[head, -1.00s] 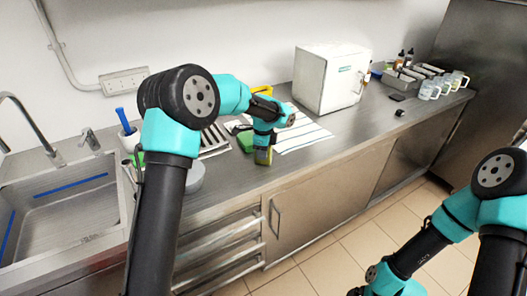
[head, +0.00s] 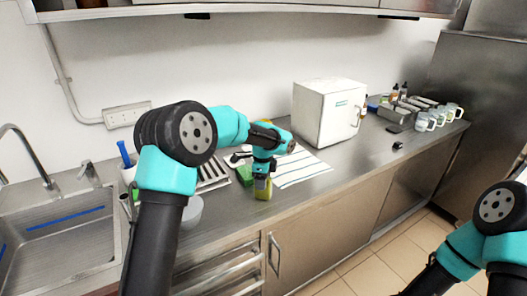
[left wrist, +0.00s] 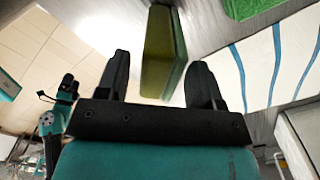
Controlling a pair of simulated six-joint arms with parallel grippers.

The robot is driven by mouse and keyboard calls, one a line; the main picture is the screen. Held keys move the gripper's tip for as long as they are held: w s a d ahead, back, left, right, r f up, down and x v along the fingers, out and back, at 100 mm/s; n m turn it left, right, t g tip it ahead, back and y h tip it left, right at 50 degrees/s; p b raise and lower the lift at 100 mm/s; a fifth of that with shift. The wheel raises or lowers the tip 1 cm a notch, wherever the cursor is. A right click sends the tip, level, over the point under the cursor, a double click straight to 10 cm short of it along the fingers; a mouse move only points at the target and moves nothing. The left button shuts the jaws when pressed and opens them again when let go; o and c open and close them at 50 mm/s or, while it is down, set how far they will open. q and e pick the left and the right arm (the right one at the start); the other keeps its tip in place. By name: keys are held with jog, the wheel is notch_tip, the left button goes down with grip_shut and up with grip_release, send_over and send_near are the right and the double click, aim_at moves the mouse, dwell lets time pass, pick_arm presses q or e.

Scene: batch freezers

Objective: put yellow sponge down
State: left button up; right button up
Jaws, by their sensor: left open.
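The yellow sponge (head: 262,188), with a green side, is upright below my left gripper (head: 262,168) near the counter's front edge. In the left wrist view, the sponge (left wrist: 160,45) shows between the two fingertips of my left gripper (left wrist: 160,62), with a gap to each finger. The left gripper is open. I cannot tell whether the sponge's base touches the counter. My right arm shows at the lower right of the head view; its gripper is out of sight there.
A green sponge (head: 244,174) lies just behind left. A striped white cloth (head: 302,168) lies to the right. A white box-shaped appliance (head: 322,112) stands behind it, and several mugs (head: 439,117) stand far right. The sink (head: 60,235) is at left. Counter right of the cloth is mostly clear.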

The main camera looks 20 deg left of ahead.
pick_arm(q)
notch_tip(320, 180, up, 14)
jog(key=shift+w, duration=0.15)
jog(key=shift+d, duration=0.15)
dwell(0.5)
